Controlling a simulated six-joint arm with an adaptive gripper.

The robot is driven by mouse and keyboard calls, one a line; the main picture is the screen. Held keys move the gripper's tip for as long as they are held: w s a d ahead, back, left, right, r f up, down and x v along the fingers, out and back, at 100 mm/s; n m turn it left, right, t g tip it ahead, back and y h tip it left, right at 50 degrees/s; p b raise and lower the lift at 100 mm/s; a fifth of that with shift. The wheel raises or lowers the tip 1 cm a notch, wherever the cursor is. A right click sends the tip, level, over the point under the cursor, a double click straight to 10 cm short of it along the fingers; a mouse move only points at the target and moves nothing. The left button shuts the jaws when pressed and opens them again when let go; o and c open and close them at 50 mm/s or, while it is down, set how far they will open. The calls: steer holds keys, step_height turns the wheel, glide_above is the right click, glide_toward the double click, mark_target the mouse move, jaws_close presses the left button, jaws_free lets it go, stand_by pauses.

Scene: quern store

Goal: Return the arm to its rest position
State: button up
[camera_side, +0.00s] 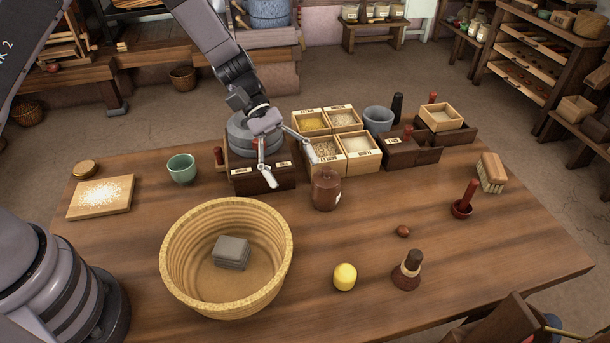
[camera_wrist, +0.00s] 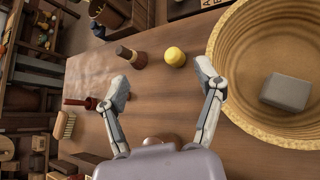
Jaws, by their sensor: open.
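My gripper (camera_side: 290,169) is open and empty in the side view. The large straw basket (camera_side: 178,268) holds a grey block (camera_side: 232,252) and stands at front left; both also show at right in the wrist view.
A green cup (camera_side: 182,168) and a board with white powder (camera_side: 101,197) are at left. Grain boxes (camera_side: 357,152) crowd the back.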

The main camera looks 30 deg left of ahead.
steer(key=s+a+r+m+t+y, duration=0.1)
steer(key=s+a+r+m+y, duration=0.15)
steer(key=a+r, duration=0.45)
steer(key=s+a+r+m+t+y, duration=0.7)
steer(key=s+a+r, duration=0.7)
steer(key=s+a, duration=0.2)
steer(key=s+t, duration=0.1)
steer(key=s, duration=0.1)
steer(key=shift+s+a+t+y, duration=0.3)
steer(key=shift+s+a+y, duration=0.05)
steer(key=shift+s+a, duration=0.05)
steer(key=shift+r, duration=0.1)
